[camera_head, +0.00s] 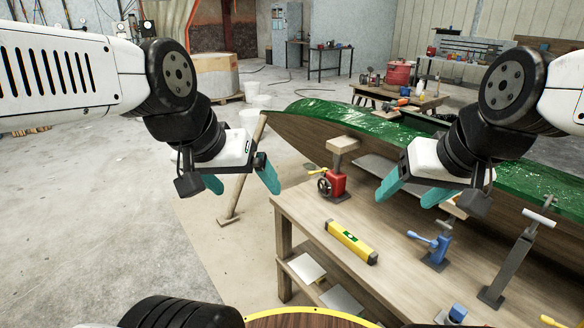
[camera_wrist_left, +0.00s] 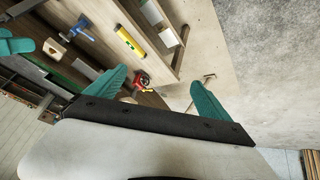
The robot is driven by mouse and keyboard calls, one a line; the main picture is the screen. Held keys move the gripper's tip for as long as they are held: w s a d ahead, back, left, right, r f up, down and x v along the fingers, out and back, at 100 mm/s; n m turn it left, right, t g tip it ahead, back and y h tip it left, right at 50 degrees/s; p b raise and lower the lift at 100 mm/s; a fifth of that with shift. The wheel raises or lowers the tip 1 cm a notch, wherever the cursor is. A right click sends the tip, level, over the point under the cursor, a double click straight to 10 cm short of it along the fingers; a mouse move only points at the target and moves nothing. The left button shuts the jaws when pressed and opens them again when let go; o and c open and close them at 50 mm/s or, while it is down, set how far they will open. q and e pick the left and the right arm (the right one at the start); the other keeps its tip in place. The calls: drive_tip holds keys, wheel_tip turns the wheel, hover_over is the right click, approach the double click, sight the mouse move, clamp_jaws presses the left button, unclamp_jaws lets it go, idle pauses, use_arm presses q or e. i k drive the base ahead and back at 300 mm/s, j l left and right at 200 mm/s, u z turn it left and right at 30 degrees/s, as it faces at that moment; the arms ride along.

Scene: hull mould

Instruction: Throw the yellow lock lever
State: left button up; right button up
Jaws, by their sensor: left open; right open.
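The yellow lock lever (camera_head: 317,169) sticks out to the left from the top of a red clamp unit (camera_head: 337,183) with a dark handwheel, at the bench's far left corner. In the left wrist view the lever (camera_wrist_left: 149,92) shows beside the red unit (camera_wrist_left: 142,78), between my finger tips in the picture. My left gripper (camera_head: 241,182) is open and empty, left of the lever and apart from it. The left wrist view also shows it open (camera_wrist_left: 158,78). My right gripper (camera_head: 410,194) is open and empty above the bench, right of the red unit.
A wooden bench (camera_head: 300,210) carries a yellow spirit level (camera_head: 350,242), a blue clamp (camera_head: 434,246) and a grey T-handled post (camera_head: 510,265). A green-topped hull mould (camera_head: 330,112) lies behind. A slanted wooden prop (camera_head: 240,180) stands behind my left gripper. Floor at left is clear.

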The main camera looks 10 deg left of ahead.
sight(324, 170)
drive_tip(key=i+j, duration=0.15)
drive_tip(key=i, duration=0.35)
drive_tip(key=i+j, duration=0.1)
drive_tip(key=i, duration=0.35)
drive_tip(key=z, duration=0.05)
